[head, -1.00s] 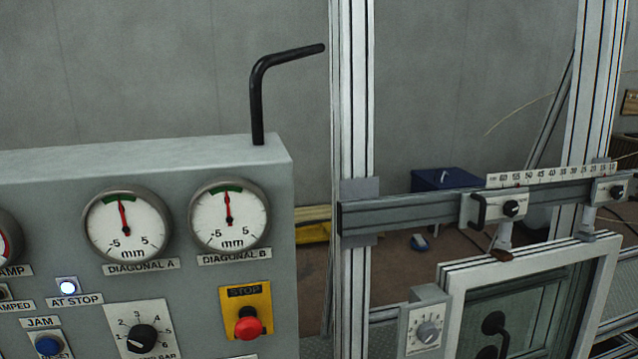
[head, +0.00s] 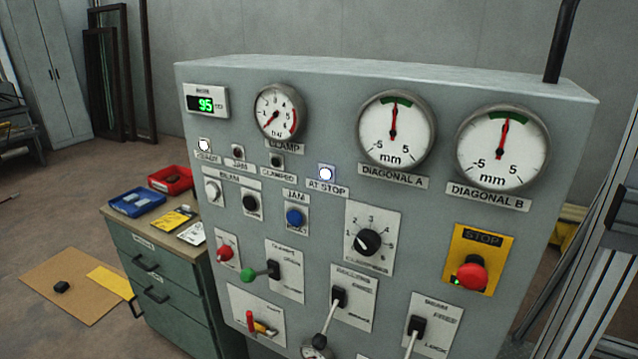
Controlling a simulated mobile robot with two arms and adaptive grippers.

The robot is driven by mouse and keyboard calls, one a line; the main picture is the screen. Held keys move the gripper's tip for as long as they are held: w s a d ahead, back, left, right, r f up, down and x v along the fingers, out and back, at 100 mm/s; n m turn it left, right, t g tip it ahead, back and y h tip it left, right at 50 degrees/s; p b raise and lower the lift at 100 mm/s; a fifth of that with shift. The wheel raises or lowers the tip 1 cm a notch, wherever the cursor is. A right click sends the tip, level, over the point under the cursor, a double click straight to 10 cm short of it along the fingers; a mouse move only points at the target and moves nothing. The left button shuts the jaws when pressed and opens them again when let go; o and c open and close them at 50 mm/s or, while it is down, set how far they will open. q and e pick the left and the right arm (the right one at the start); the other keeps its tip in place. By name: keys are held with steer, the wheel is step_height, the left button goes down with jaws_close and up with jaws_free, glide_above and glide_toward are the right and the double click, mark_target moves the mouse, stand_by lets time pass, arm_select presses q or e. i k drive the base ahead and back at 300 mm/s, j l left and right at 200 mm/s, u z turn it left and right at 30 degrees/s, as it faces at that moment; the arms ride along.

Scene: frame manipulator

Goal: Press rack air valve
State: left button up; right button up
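The grey control panel (head: 330,88) fills the middle of the head view. No label reading rack air valve can be read. At its lower left is a plate with a small red upright handle on a brass-coloured body (head: 264,328), which looks like a valve; its label is too small to read. Above it are a red knob (head: 226,253) and a lever with a green ball end (head: 249,275). Two more levers, one on a plate reading BEAM (head: 416,327), are at lower right. Neither of my grippers is in view.
A red STOP button (head: 472,275) on yellow is at the panel's right. A green drawer cabinet (head: 170,287) with blue (head: 137,202) and red (head: 171,180) bins stands left. A cardboard sheet (head: 62,284) lies on the floor. Aluminium framing (head: 600,250) stands right.

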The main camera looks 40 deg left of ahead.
mark_target(253, 329)
steer(key=u, duration=1.2)
steer(key=i+u, duration=0.25)
steer(key=u, duration=0.15)
steer(key=i+u, duration=0.35)
steer(key=k+l+z, duration=0.15)
steer(key=k+z, duration=0.15)
